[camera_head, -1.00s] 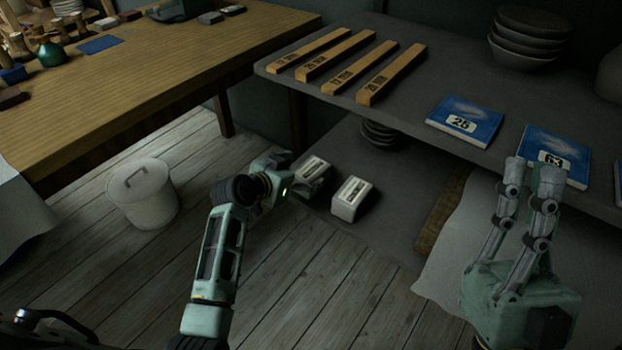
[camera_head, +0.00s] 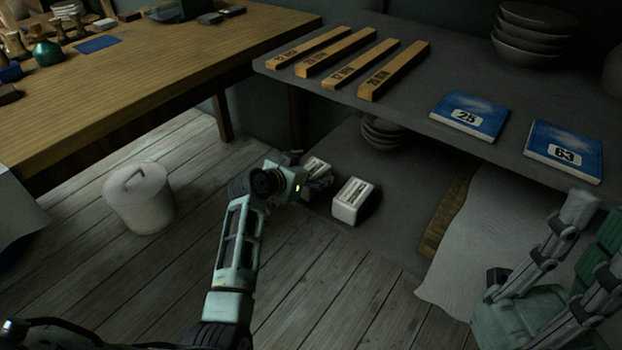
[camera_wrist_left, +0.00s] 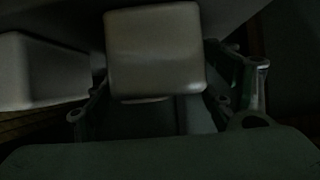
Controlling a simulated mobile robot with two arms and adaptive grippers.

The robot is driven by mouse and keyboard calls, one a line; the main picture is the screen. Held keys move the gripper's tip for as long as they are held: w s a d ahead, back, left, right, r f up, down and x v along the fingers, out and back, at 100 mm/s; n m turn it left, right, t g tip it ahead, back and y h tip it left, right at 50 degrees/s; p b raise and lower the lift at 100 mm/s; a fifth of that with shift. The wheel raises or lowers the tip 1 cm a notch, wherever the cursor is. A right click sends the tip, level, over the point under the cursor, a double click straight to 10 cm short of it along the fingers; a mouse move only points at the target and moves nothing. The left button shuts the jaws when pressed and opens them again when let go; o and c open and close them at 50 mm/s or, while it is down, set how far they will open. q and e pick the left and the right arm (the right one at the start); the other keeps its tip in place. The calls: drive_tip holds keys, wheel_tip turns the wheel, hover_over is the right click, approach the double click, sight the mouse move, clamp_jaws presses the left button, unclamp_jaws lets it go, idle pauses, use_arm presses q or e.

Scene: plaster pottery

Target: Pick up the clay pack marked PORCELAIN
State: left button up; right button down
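Two pale clay packs with dark printed labels lie on the low grey shelf in the head view. The left pack (camera_head: 318,167) is partly hidden by my left gripper (camera_head: 312,184); the right pack (camera_head: 351,201) stands apart from it. I cannot read either label. In the left wrist view one pack (camera_wrist_left: 154,50) is between the fingers of my left gripper (camera_wrist_left: 165,85), which look spread to either side of it; firm contact does not show. The other pack (camera_wrist_left: 38,72) is at the left. My right gripper (camera_head: 597,215) is open and empty at the lower right.
The upper grey shelf (camera_head: 400,108) overhangs the packs, with wooden bars and blue cards 25 (camera_head: 468,115) and 63 (camera_head: 563,152). Stacked bowls (camera_head: 383,134) stand behind the packs. A white lidded bucket (camera_head: 138,198) stands on the floor at the left.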

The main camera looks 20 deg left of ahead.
use_arm(q)
clamp_jaws()
drive_tip(key=shift+w+r, duration=0.1)
drive_tip(key=shift+r, duration=0.1)
idle(0.5)
